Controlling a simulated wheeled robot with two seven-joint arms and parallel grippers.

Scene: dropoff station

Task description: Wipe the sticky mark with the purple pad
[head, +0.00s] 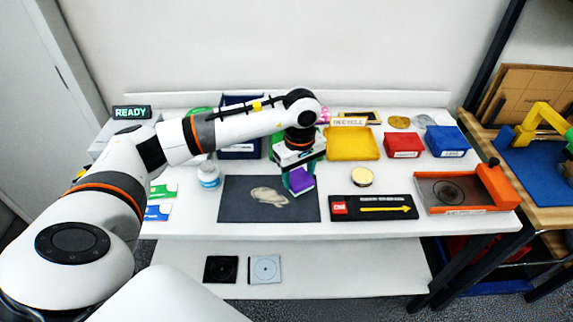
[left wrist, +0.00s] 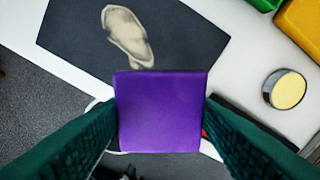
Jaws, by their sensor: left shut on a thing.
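The purple pad (head: 301,181) is held between the fingers of my left gripper (head: 299,172), at the right part of the dark mat (head: 240,211). In the left wrist view the purple pad (left wrist: 160,112) fills the space between the two green fingers. The sticky mark (head: 268,197) is a pale beige smear on the mat, left of and slightly below the pad. It also shows in the left wrist view (left wrist: 128,33), just beyond the pad's edge. I cannot tell whether the pad touches the mat. My right gripper does not show.
A white jar (head: 208,176) stands left of the mat. A round yellow-topped tin (head: 362,177) and a black panel with a yellow arrow (head: 372,208) are to the right. Yellow (head: 352,147), red (head: 403,145) and blue (head: 446,141) bins stand behind. An orange-framed tray (head: 460,209) is at far right.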

